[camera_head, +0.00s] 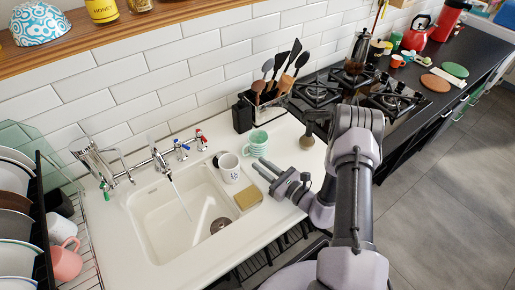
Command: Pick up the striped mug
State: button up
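The striped mug (257,143), pale green and white, stands upright on the white counter behind the right side of the sink. My gripper (260,164) is just in front of it, low over the counter to the right of the sink, with its fingers pointing toward the back left. The two fingers look apart with nothing between them. The mug appears clear of the fingers, though the exact gap is hard to judge.
A white patterned mug (229,169) stands left of the striped mug at the sink (165,222). A yellow sponge (249,197) lies at the sink's right edge. A black utensil holder (242,115) stands behind. The gas hob (392,96) is to the right.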

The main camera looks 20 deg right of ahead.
aim_at(254, 146)
jog(key=b+x, duration=0.1)
jog(key=x, duration=0.3)
jog(key=b+x, duration=0.1)
jog(key=x, duration=0.3)
jog(key=shift+w+f, duration=0.15)
jog(key=shift+f, duration=0.1)
jog(key=shift+d, duration=0.1)
grip_shut()
dwell(0.9)
